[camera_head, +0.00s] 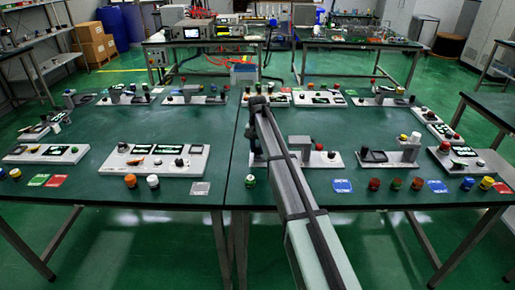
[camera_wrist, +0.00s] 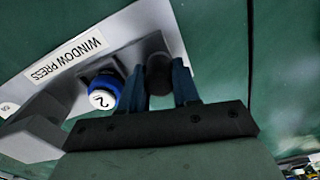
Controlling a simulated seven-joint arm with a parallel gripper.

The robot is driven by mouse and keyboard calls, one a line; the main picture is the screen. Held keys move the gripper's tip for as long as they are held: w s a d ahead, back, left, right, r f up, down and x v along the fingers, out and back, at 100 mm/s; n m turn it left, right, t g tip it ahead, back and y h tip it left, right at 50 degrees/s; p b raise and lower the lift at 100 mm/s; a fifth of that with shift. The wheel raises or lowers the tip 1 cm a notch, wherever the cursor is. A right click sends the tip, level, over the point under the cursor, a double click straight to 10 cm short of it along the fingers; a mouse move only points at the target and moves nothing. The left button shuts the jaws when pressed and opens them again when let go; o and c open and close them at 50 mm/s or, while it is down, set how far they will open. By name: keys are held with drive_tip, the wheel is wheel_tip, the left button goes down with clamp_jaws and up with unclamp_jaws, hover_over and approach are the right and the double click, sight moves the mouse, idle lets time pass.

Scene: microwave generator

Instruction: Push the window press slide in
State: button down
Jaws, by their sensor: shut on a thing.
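The window press panel shows in the wrist view, a grey-white plate (camera_wrist: 150,17) with a label reading "WINDOW PRESS". A dark round knob (camera_wrist: 158,68) stands at its right part, between the two blue fingers of my gripper (camera_wrist: 160,84). My gripper is shut on this dark knob, which I take to be the slide's handle. A blue and white button marked "2" (camera_wrist: 104,92) sits just left of the fingers. In the head view my gripper (camera_head: 257,156) is low at the left end of a pale panel (camera_head: 325,163); the arm partly hides that panel.
A wide white panel (camera_head: 165,160) stands to the left. More panels line the back of the green table.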

drive_tip(key=d, duration=0.8)
drive_tip(key=shift+d, duration=0.2)
drive_tip(key=c, duration=0.8)
unclamp_jaws()
drive_tip(key=shift+a, duration=0.1)
drive_tip(key=shift+r, duration=0.25)
wheel_tip(320, 180, up, 13)
drive_tip(key=shift+r, duration=0.2)
